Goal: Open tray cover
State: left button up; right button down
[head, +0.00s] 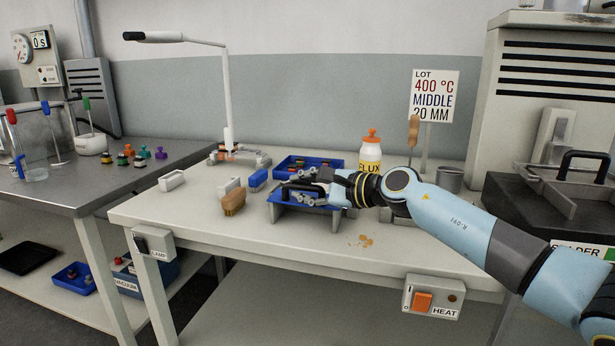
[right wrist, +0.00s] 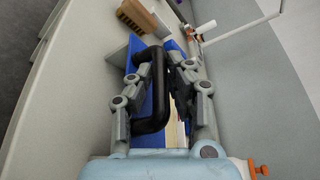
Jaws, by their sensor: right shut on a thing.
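A blue cover (head: 281,211) with a black handle (head: 300,187) sits at the middle of the bench, with grey uprights under or beside it. My right gripper (head: 306,188) reaches in from the right and is shut on the handle. In the right wrist view the black handle (right wrist: 158,122) stands between the two grey fingers, with the blue surface (right wrist: 136,47) behind it. The fingers hide part of the cover, and I cannot tell whether it is lifted off what is below. My left gripper is not in view.
A blue tray of small parts (head: 290,164) lies just behind. A brush (head: 233,201), a white block (head: 172,181), a flux bottle (head: 370,155) and a lamp (head: 228,95) stand around. A signboard (head: 434,95) stands at the back. The bench front (head: 215,235) is mostly clear.

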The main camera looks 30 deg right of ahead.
jog(key=c, duration=1.6)
grip_release()
jog(key=shift+o, duration=0.2)
jog(key=v, duration=1.2)
